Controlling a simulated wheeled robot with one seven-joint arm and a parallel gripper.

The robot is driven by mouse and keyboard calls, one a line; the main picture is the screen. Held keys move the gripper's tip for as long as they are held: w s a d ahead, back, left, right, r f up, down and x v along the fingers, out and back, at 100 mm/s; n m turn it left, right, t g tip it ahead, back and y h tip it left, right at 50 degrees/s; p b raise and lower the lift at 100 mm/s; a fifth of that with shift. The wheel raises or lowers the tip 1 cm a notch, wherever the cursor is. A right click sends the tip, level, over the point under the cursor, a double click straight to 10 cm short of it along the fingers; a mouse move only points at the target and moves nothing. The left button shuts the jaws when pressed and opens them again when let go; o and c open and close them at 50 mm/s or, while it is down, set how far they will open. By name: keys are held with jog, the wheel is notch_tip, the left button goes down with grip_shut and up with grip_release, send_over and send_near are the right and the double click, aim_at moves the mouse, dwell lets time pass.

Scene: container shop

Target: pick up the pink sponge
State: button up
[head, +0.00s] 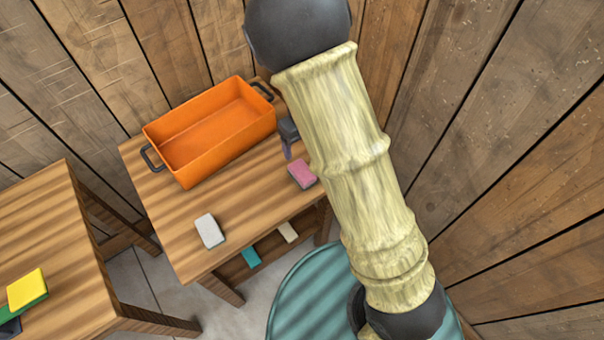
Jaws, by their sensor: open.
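My gripper (287,150) shows only in part, as a dark body with a purplish finger, just above and left of the sponge in the picture.
An orange bin (197,158) with dark handles stands on the table (178,222). A grey-white sponge (209,231) lies at the table's front. Teal (251,257) and cream (288,232) pieces are on a lower shelf. A second table (50,235) holds a yellow-green sponge (27,289). Plank walls enclose the corner.

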send_near(302, 170)
jog(key=f, duration=0.3)
jog(key=f+b, duration=0.1)
jog(key=f, duration=0.1)
jog(key=shift+s+d+f, duration=0.1)
jog(key=shift+s+f, duration=0.05)
jog(key=shift+s, duration=0.1)
jog(key=shift+f, duration=0.1)
jog(key=f, duration=0.5)
jog(key=shift+w, duration=0.2)
jog(key=shift+c, duration=0.3)
jog(key=c, duration=1)
